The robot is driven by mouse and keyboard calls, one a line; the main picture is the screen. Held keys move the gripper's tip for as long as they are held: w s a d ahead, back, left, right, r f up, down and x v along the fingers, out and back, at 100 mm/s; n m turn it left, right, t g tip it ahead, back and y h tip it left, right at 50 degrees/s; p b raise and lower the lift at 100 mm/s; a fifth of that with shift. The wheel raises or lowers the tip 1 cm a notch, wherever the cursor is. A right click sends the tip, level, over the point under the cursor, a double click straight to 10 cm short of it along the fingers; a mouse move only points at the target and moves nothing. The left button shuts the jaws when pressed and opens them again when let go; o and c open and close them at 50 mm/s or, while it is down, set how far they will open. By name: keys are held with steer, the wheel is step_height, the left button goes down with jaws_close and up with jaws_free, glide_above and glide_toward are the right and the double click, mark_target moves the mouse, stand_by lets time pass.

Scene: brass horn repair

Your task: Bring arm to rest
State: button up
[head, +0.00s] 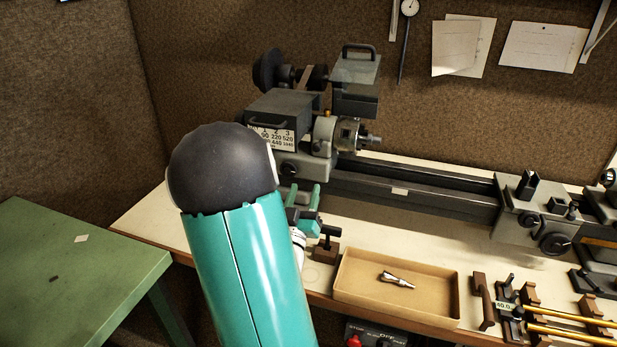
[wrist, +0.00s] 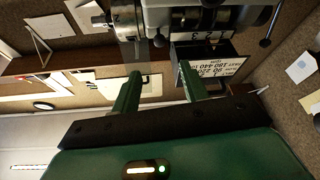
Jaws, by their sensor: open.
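My gripper (head: 303,191) shows only in part in the head view, just right of my teal arm link. Its green fingers point up in front of the lathe headstock (head: 300,168). In the wrist view the two green fingers (wrist: 160,74) are spread apart with nothing between them. The lathe's chuck and its upside-down speed label (wrist: 212,68) show beyond the fingertips. My arm link hides part of the gripper and of the bench (head: 150,222) in the head view.
A shallow tan tray (head: 395,309) with a small metal part (head: 397,280) sits at the bench's front edge, right of my gripper. Brass rods (head: 565,330) rest on brown holders farther right. The lathe bed (head: 420,190) runs along the back. A green table (head: 75,275) stands at left, mostly clear.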

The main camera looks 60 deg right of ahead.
steer(key=shift+s+a+f, duration=0.2)
steer(key=shift+a+f, duration=0.05)
steer(key=shift+a, duration=0.4)
